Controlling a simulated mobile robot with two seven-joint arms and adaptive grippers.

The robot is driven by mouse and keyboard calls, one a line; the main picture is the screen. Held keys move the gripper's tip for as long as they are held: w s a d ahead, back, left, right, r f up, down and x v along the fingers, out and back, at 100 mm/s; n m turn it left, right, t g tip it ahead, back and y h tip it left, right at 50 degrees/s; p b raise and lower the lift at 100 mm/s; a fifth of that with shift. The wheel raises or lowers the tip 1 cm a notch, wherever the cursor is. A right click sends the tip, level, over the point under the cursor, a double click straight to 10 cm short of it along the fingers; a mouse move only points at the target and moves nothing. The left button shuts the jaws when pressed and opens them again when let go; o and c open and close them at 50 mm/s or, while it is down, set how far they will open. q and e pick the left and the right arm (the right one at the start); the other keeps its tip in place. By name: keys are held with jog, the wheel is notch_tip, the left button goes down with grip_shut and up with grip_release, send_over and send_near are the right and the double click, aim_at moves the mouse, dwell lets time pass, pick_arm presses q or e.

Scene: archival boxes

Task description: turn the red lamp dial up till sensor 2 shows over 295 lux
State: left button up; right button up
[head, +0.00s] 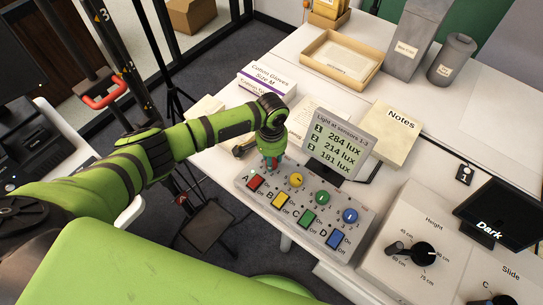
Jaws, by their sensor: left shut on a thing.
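The control panel (330,232) has a row of dials and a row of coloured switches. The yellow dial (296,180), green dial (322,197) and blue dial (350,215) show clearly. The red dial is at the left end of the row, mostly hidden by my left gripper (271,163), which points down and is shut on it. The red switch A (256,182) is just in front. The light display (338,146) behind the panel reads 284, 214 and 181 lux for sensors 1, 2 and 3. My right gripper is out of view.
To the right are a Height dial box (415,247) and a dark screen reading "Dark" (499,213). The table (480,120) is clear at the far right.

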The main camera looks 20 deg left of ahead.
pick_arm(q)
jog(key=shift+s+f+m, duration=0.1)
jog(key=shift+m, duration=0.2)
jog(key=o, duration=1.1)
jog(key=shift+o, duration=0.2)
jog(key=shift+r, duration=0.3)
notch_tip(320, 180, up, 12)
jog(key=shift+f, duration=0.25)
